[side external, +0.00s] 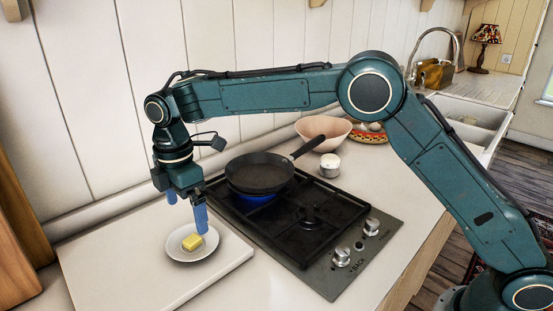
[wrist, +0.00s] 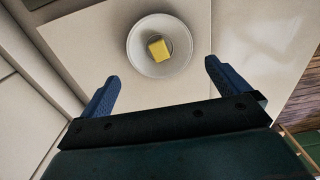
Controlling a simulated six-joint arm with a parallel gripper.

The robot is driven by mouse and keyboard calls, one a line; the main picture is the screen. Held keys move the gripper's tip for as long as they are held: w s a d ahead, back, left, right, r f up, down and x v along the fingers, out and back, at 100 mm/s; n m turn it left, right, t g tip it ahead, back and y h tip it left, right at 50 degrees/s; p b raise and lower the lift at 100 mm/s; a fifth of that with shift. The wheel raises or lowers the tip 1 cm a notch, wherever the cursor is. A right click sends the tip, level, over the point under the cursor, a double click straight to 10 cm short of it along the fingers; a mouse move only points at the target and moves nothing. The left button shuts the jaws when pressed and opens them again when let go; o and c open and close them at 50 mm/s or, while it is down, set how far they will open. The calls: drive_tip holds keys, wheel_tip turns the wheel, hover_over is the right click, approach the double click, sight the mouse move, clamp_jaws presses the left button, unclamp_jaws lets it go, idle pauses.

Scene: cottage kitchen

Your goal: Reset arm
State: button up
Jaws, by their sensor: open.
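My gripper (side external: 186,212) is open and empty, pointing down above the counter beside a small white plate (side external: 176,254). Its two blue fingers stand apart in the wrist view (wrist: 160,86), with nothing between them. A yellow block that looks like butter (side external: 192,242) lies on the plate. In the wrist view the block (wrist: 158,49) sits near the middle of the plate (wrist: 139,62), beyond the fingertips. The block and the gripper appear apart.
The plate rests on a pale board (side external: 105,270). A dark frying pan (side external: 258,172) sits on a lit burner of the black hob (side external: 325,240). The board's left part is clear.

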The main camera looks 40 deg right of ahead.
wheel_tip(320, 180, up, 10)
idle(0.9)
drive_tip(key=shift+d+r, duration=0.1)
drive_tip(key=s+d+r+m+t, duration=0.1)
drive_tip(key=s+d+r+m, duration=0.35)
drive_tip(key=s+d, duration=0.3)
drive_tip(key=s+d+r+m+t, duration=0.2)
drive_tip(key=s+d+r+m, duration=0.25)
drive_tip(key=s+d, duration=0.35)
drive_tip(key=s+d+f+m+t, duration=0.1)
drive_tip(key=s+d+f+m, duration=0.3)
drive_tip(key=s, duration=0.5)
drive_tip(key=s+d+f+m+t, duration=0.1)
drive_tip(key=s+d+f+m, duration=0.4)
drive_tip(key=s, duration=0.4)
drive_tip(key=shift+s+d+f+t, duration=0.25)
drive_tip(key=shift+d+f+t, duration=0.1)
drive_tip(key=shift+d, duration=0.3)
